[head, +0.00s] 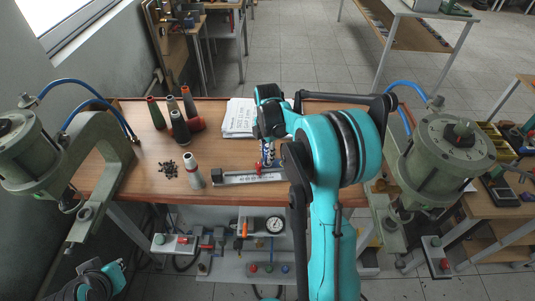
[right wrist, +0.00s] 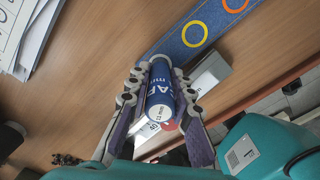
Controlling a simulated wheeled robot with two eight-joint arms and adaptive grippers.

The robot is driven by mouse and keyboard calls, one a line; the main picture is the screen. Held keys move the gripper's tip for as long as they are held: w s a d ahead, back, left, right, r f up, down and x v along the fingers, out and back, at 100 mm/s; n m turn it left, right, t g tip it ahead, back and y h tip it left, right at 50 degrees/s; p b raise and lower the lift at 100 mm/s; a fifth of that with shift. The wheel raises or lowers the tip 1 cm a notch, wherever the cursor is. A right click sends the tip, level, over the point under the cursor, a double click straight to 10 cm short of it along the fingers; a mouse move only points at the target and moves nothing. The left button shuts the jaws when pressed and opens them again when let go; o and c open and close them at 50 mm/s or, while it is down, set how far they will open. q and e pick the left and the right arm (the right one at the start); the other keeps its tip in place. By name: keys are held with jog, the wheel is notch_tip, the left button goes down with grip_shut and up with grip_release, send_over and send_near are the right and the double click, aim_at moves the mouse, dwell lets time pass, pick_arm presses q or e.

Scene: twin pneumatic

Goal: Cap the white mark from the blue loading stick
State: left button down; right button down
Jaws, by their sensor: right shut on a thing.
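My right gripper (right wrist: 160,105) is shut around a blue cylinder (right wrist: 160,88) with white lettering and a pale round end, which I take for the blue loading stick. In the head view the stick (head: 268,151) is held upright above the table, beside a grey slotted block (head: 240,178). A small red part (head: 258,167) is by the block's far end. I cannot make out a white mark for certain. My left gripper is not visible; part of my left arm shows at the bottom left.
Several dark green, grey and red cones (head: 180,128) stand at the table's back left. Small black pieces (head: 168,168) lie in front of them. Papers (head: 239,117) lie at the back middle. Pneumatic presses (head: 32,150) (head: 442,157) flank the wooden table (head: 125,165).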

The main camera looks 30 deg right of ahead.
aim_at(267, 145)
jog(key=shift+f+b, duration=0.35)
jog(key=shift+f, duration=0.15)
dwell(1.8)
jog(key=shift+r+p, duration=0.7)
jog(key=shift+r, duration=0.15)
jog(key=shift+r+p, duration=1.5)
jog(key=shift+r, duration=0.7)
jog(key=shift+f, duration=0.1)
